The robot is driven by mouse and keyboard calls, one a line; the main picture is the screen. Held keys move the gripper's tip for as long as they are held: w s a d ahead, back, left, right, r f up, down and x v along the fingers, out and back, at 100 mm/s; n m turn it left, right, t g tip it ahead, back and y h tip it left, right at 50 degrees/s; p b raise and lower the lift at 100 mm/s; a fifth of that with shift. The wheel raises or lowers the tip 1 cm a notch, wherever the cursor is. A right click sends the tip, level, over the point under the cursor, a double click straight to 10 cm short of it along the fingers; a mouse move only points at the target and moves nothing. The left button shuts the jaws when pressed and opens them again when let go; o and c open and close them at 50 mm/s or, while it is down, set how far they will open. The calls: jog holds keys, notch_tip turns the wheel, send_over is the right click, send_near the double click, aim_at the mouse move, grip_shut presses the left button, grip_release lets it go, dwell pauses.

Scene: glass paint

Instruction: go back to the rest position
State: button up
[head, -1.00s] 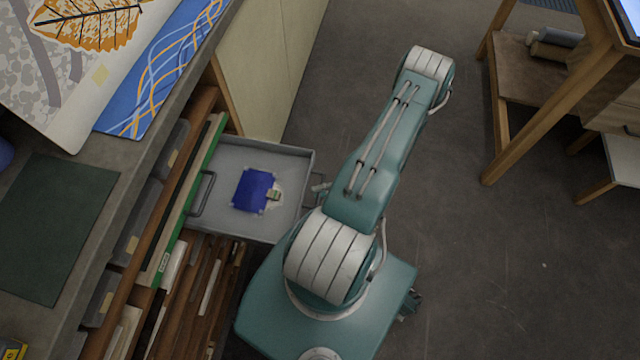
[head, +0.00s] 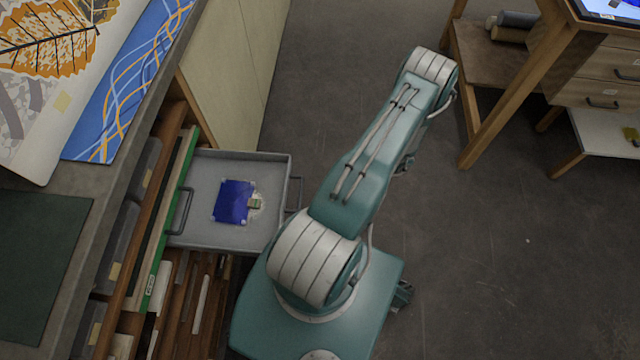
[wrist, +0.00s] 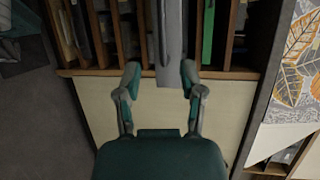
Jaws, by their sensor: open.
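My gripper (wrist: 160,80) shows in the wrist view with its two fingers spread apart and nothing between them. Past the fingertips are the edge of a grey tray (wrist: 168,70) and the slotted wooden shelf. In the head view my teal arm is folded above its base, and the gripper itself cannot be made out clearly there. The pulled-out grey tray (head: 190,238) stands left of my arm and holds a blue piece (head: 232,202) with a small tag-like item (head: 255,203) at its right edge.
A bench with a leaf picture (head: 45,45), a blue patterned sheet (head: 120,85) and a dark green mat (head: 35,260) runs along the left. A wooden table (head: 490,110) with drawers stands at the upper right. The floor right of my arm is clear.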

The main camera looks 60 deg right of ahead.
jog(key=shift+s+d+r, duration=0.1)
jog(key=shift+s+d, duration=0.25)
jog(key=shift+s, duration=0.05)
jog(key=w+a+r+n+g+h, duration=0.2)
jog(key=w+r+n+g, duration=0.3)
jog(key=w+r+g, duration=0.85)
jog(key=w+a+r+n+h, duration=0.1)
jog(key=w+a+r+h, duration=0.1)
jog(key=w+a+r, duration=0.3)
jog(key=a+r+n+t+h, duration=0.1)
jog(key=a+r, duration=0.1)
jog(key=r, duration=0.5)
jog(key=w+a+r+h, duration=0.2)
jog(key=w+a+r, duration=0.15)
jog(key=r, duration=0.25)
jog(key=s+a+r+n+t+h, duration=0.1)
jog(key=s+a+r+t+h, duration=0.1)
jog(key=a+r, duration=0.4)
jog(key=s+a+r+n+t+h, duration=0.2)
jog(key=s+a+r+t, duration=0.2)
jog(key=a, duration=0.7)
notch_tip(320, 180, up, 2)
jog(key=shift+a+r, duration=0.15)
jog(key=shift+a, duration=0.25)
jog(key=shift+s, duration=0.15)
